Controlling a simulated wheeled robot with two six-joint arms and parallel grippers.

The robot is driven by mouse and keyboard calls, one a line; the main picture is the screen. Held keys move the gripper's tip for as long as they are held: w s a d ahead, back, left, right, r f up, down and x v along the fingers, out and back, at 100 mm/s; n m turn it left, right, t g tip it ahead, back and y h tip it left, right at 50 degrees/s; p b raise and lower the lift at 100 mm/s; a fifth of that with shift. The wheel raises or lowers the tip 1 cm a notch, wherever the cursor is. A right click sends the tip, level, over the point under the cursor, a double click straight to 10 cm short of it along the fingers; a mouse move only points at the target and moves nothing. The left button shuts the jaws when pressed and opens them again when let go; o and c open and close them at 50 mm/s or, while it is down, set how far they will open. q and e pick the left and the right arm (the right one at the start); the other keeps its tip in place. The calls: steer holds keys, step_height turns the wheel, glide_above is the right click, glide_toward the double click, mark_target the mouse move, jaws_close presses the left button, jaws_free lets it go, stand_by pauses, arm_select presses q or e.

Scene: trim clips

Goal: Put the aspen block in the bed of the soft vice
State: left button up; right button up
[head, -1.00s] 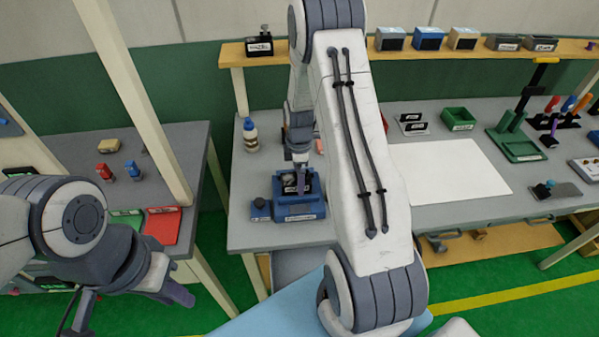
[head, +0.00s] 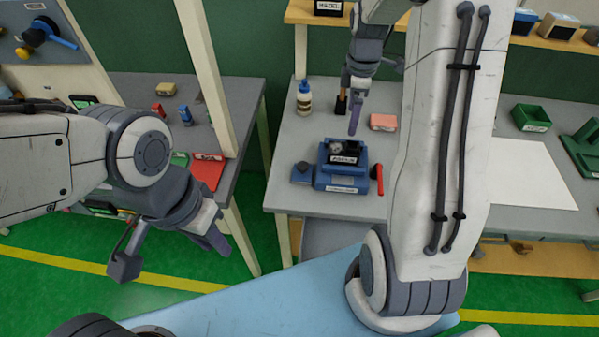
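The soft vice (head: 341,182) is blue and stands near the front edge of the middle bench. A dark block with a white label that seems to read ASPEN (head: 343,158) sits in its bed, between the blue jaws. My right gripper (head: 355,118) is above and slightly behind the vice, apart from the block. Its fingers overlap in this view, so its opening does not show. My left gripper (head: 213,238) hangs in front of the left bench, away from the vice, and its fingers also overlap.
A glue bottle (head: 304,98) is at the back left. A white sheet (head: 515,172) lies to the right. A post (head: 207,75) rises at the left bench.

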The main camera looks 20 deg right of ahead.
steer(key=s+a+r+m, duration=0.1)
steer(key=s+a+r, duration=0.3)
steer(key=a, duration=0.6)
steer(key=s+a+r+m, duration=0.1)
steer(key=s+a, duration=0.4)
steer(key=a, duration=0.5)
steer(key=s+a+m, duration=0.1)
steer(key=s+a, duration=0.2)
steer(key=s, duration=0.5)
steer(key=s+a+m+y, duration=0.1)
steer(key=s+a+m, duration=0.1)
steer(key=s, duration=0.5)
steer(key=shift+s+a+r+m, duration=0.25)
steer(key=shift+s+a+m, duration=0.1)
steer(key=shift+a, duration=0.5)
steer(key=shift+f, duration=0.1)
steer(key=shift+f+b, duration=0.65)
steer(key=shift+b, duration=0.1)
